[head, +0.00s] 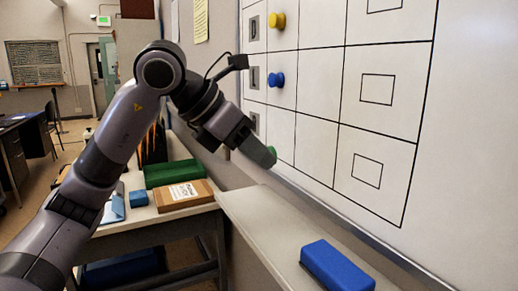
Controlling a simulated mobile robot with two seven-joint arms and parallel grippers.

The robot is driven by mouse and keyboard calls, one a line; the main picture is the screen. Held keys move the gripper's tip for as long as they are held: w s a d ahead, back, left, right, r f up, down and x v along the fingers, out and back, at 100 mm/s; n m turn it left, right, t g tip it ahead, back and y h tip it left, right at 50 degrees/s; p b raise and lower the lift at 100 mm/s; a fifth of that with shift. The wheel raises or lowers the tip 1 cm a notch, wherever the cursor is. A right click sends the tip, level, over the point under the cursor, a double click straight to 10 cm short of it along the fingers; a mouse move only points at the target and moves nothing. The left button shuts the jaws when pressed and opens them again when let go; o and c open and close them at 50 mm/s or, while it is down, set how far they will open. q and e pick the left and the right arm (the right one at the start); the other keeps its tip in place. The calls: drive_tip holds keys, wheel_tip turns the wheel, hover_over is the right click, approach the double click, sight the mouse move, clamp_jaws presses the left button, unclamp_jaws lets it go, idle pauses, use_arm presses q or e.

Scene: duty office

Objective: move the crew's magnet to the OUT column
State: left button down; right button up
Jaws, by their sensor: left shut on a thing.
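A whiteboard (310,143) with a black grid fills the right of the head view. The right column holds an empty outlined square (367,170) in the bottom row, with more above. My left gripper (266,155) is at the board's bottom row, near the middle column, shut on a green magnet (272,151). Only a sliver of this magnet shows; whether it touches the board I cannot tell. My right gripper is out of view.
A blue block, like an eraser (337,265), lies on the ledge (270,225) below the board. A table at left bears a brown box (183,195), a green box (174,173) and a small blue block (138,198). The right column is unobstructed.

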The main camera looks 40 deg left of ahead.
use_arm(q)
drive_tip(key=shift+w+d+r+p, duration=0.1)
drive_tip(key=shift+w+d+p, duration=0.15)
drive_tip(key=shift+w, duration=0.2)
drive_tip(key=shift+w+d+p, duration=0.45)
drive_tip(key=shift+w+p, duration=0.1)
drive_tip(key=shift+w, duration=0.55)
drive_tip(key=shift+w+d+p, duration=0.45)
drive_tip(key=shift+w+p, duration=0.15)
drive_tip(key=shift+w, duration=0.5)
drive_tip(key=shift+w+d+p, duration=0.45)
drive_tip(key=shift+w+p, duration=0.1)
drive_tip(key=shift+w, duration=0.55)
drive_tip(key=shift+w+d, duration=0.1)
drive_tip(key=shift+w, duration=0.2)
drive_tip(key=c, duration=0.7)
unclamp_jaws()
